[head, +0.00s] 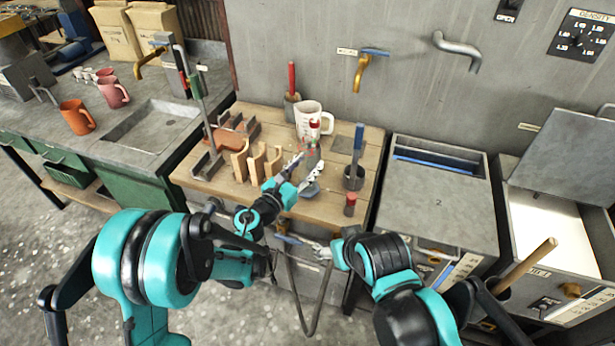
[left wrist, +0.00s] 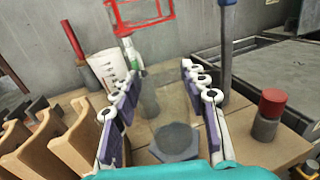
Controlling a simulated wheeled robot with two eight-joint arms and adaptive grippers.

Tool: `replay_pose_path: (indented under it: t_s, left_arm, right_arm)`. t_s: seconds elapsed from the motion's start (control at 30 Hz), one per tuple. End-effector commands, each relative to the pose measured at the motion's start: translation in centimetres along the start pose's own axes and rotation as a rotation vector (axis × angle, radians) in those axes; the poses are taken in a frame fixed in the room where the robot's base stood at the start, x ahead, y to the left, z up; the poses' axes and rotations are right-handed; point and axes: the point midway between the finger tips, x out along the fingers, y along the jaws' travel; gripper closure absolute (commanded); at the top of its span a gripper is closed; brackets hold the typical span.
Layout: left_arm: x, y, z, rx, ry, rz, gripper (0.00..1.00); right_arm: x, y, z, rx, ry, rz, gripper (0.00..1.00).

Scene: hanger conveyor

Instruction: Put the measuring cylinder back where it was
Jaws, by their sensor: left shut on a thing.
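The measuring cylinder is clear, with a grey six-sided base (left wrist: 175,142); its see-through body (left wrist: 168,98) stands between my left fingers in the left wrist view. In the head view its base (head: 310,189) shows over the wooden bench top (head: 235,197). My left gripper (head: 306,170) is shut on the cylinder, with a finger row on each side (left wrist: 165,95). The cylinder looks about upright; I cannot tell whether its base touches the wood. My right gripper (head: 327,251) is low in front of the bench, by a dark hose; its jaws are unclear.
Wooden holders (head: 258,162) stand left of the cylinder and a white jug (head: 312,119) behind it. A blue-handled tool in a dark pot (head: 354,178) and a red-topped piece (head: 350,204) are to the right. A grey tank (head: 437,205) adjoins the bench.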

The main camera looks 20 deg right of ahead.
Motion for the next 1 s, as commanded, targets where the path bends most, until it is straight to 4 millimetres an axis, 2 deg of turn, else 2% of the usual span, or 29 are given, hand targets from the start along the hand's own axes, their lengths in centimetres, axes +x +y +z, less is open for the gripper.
replay_pose_path:
  t_s: [0.1, 0.2, 0.57, 0.6, 0.67, 0.7, 1.0]
  left_arm:
    - [0.0, 0.0, -2.0, 0.000, 0.000, 0.000, 1.00]
    - [0.0, 0.0, -3.2, 0.000, 0.000, 0.000, 1.00]
    - [0.0, 0.0, -3.5, 0.000, 0.000, 0.000, 1.00]
    - [0.0, 0.0, -3.5, 0.000, 0.000, 0.000, 0.54]
    - [0.0, 0.0, -3.4, 0.000, 0.000, 0.000, 0.38]
    - [0.0, 0.0, -3.4, 0.000, 0.000, 0.000, 0.36]
    - [0.0, 0.0, -3.3, 0.000, 0.000, 0.000, 0.36]
  right_arm:
    - [0.8, 0.0, 0.6, 0.000, 0.000, 0.000, 0.30]
    - [1.2, 0.0, 0.9, 0.000, 0.000, 0.000, 0.30]
    - [1.4, 0.0, 1.0, 0.000, 0.000, 0.000, 0.30]
    - [1.4, 0.0, 1.0, 0.000, 0.000, 0.000, 0.30]
    - [1.4, 0.0, 1.0, 0.000, 0.000, 0.000, 0.30]
    - [1.4, 0.0, 1.0, 0.000, 0.000, 0.000, 0.30]
    - [1.2, 0.0, 0.9, 0.000, 0.000, 0.000, 0.30]
